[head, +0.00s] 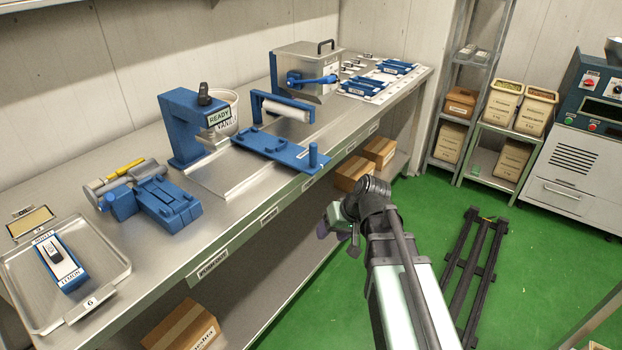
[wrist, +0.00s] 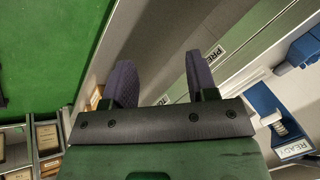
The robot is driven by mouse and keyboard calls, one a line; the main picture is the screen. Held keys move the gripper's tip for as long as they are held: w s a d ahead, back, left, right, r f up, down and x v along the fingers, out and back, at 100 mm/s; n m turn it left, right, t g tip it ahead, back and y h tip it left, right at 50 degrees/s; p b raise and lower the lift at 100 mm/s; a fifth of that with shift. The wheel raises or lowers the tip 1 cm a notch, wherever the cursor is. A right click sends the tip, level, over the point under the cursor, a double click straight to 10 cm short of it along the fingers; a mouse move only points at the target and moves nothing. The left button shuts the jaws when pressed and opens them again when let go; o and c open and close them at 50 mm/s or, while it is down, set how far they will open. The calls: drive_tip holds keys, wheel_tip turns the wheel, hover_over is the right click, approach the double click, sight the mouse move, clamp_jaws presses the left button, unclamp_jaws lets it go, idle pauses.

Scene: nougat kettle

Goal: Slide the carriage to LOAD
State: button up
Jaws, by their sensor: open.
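The blue carriage (head: 270,148) is a flat plate with raised bars, sitting across the metal rails (head: 215,180) in the middle of the bench. A short upright blue post (head: 313,154) stands at its front right end. LOAD cannot be read on any label here. My gripper (head: 335,232) is in front of the bench, over the aisle, to the right of and lower in the picture than the carriage, touching nothing. In the wrist view my gripper (wrist: 160,82) shows two dark fingers apart with nothing between them. A label reading PRESS (wrist: 215,53) shows beyond the fingers.
A blue press (head: 185,125) with a READY sign stands behind the rails' left part. A roller frame (head: 283,108) stands behind the carriage. A steel kettle box (head: 307,70) is farther right. A blue clamp device (head: 160,198) and tray (head: 65,275) are left. The green floor aisle has free room.

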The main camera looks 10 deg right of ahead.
drive_tip(key=w+f+n+t+y+b, duration=0.2)
drive_tip(key=w+f+t+y+b, duration=0.1)
drive_tip(key=w, duration=0.5)
wheel_tip(320, 180, up, 11)
drive_tip(key=n+t+y, duration=0.1)
drive_tip(key=n+t, duration=0.3)
drive_tip(key=t, duration=0.6)
hover_over(309, 164)
drive_tip(key=shift+f, duration=0.1)
clamp_jaws()
